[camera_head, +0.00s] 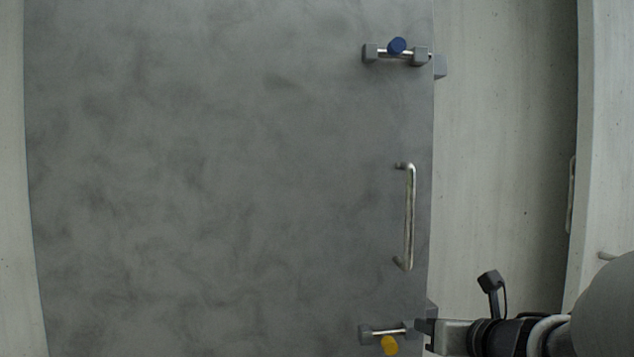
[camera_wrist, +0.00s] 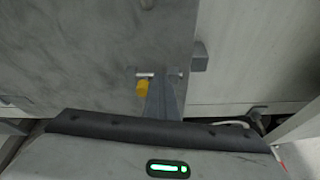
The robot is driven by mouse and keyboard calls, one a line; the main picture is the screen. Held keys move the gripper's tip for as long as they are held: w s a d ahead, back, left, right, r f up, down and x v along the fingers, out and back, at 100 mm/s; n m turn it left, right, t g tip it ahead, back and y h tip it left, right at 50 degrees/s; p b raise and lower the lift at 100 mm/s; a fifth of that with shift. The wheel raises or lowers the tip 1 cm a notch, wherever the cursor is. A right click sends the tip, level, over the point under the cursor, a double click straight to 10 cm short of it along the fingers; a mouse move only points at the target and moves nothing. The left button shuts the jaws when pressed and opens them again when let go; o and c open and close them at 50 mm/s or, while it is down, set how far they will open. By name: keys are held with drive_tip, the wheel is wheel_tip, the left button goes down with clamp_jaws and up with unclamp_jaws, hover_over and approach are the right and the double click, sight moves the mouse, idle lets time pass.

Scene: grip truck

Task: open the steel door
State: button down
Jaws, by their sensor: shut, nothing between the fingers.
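The grey steel door (camera_head: 230,180) fills most of the head view and looks closed. Its upright bar handle (camera_head: 409,218) is near the right edge. An upper bolt with a blue knob (camera_head: 397,46) lies level near the door's top right. A lower bolt with a yellow knob (camera_head: 389,345) is at the bottom; the knob also shows in the wrist view (camera_wrist: 143,88). My gripper (camera_head: 430,333) is shut and empty, right beside the lower bolt, its fingers (camera_wrist: 165,88) just right of the yellow knob. Fingers partly cover this bolt; whether they touch it I cannot tell.
A grey catch block (camera_head: 440,66) sits on the pale frame beside the upper bolt. Another catch block (camera_wrist: 200,57) is right of the lower bolt. A pale wall panel (camera_head: 500,150) stands right of the door. The space before the handle is clear.

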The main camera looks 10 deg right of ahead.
drive_tip(key=s+a+r+n+t, duration=0.1)
drive_tip(key=s+a+r+t, duration=0.1)
drive_tip(key=r, duration=0.7)
drive_tip(key=s+a+r+n+t, duration=0.1)
drive_tip(key=s+a+r+t, duration=0.1)
drive_tip(key=s+r, duration=0.3)
wheel_tip(320, 180, up, 5)
drive_tip(key=shift+s+f, duration=0.15)
drive_tip(key=s+a+p, duration=0.2)
drive_tip(key=s+p, duration=0.1)
drive_tip(key=s, duration=1)
